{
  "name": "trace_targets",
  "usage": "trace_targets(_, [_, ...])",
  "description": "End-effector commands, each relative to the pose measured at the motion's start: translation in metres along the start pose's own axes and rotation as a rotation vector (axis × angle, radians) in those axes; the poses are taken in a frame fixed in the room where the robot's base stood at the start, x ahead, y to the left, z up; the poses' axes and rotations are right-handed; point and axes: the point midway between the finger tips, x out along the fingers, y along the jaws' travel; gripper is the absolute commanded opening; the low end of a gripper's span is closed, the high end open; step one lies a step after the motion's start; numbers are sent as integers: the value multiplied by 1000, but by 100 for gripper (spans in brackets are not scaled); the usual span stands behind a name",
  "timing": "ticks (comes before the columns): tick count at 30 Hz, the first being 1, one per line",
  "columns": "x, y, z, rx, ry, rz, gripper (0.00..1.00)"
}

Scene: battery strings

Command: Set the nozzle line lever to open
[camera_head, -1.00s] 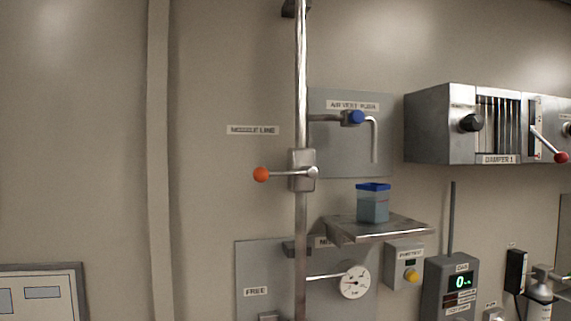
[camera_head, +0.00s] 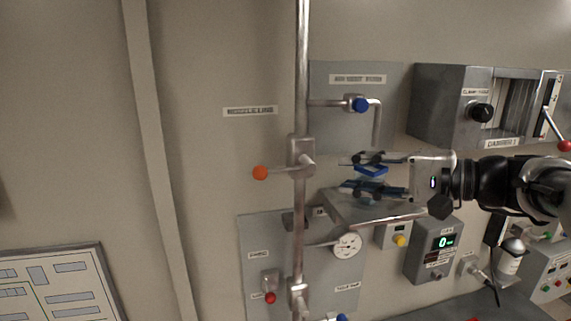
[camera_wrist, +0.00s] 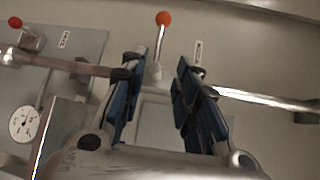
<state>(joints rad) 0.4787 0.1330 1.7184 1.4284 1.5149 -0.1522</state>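The nozzle line lever has an orange ball (camera_head: 260,173) and points left, level, across its vertical pipe (camera_head: 301,60). Its valve body (camera_head: 301,150) sits on the pipe below and right of the "NOZZLE LINE" label (camera_head: 250,111). In the wrist view the orange ball (camera_wrist: 163,18) and its stem show beyond the fingertips. My gripper (camera_head: 348,173) comes from the right and points left, its fingertips apart and right of the valve body. In the wrist view my gripper (camera_wrist: 158,72) is open with nothing held; the pipe passes beyond the fingers, which partly cover it.
A blue-knobbed vent valve (camera_head: 360,105) is above. A gauge (camera_head: 347,245) is below. The wall left of the lever is clear.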

Motion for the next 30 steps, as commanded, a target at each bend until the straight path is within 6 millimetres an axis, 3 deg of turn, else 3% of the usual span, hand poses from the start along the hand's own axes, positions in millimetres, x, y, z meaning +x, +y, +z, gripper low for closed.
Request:
trace_targets(12, [93, 0, 2, 0, -5, 4, 29])
trace_targets(18, [129, 0, 2, 0, -3, 4, 29])
trace_targets(24, [149, 0, 1, 0, 0, 3, 29])
trace_targets(30, [153, 1, 1, 0, 0, 3, 29])
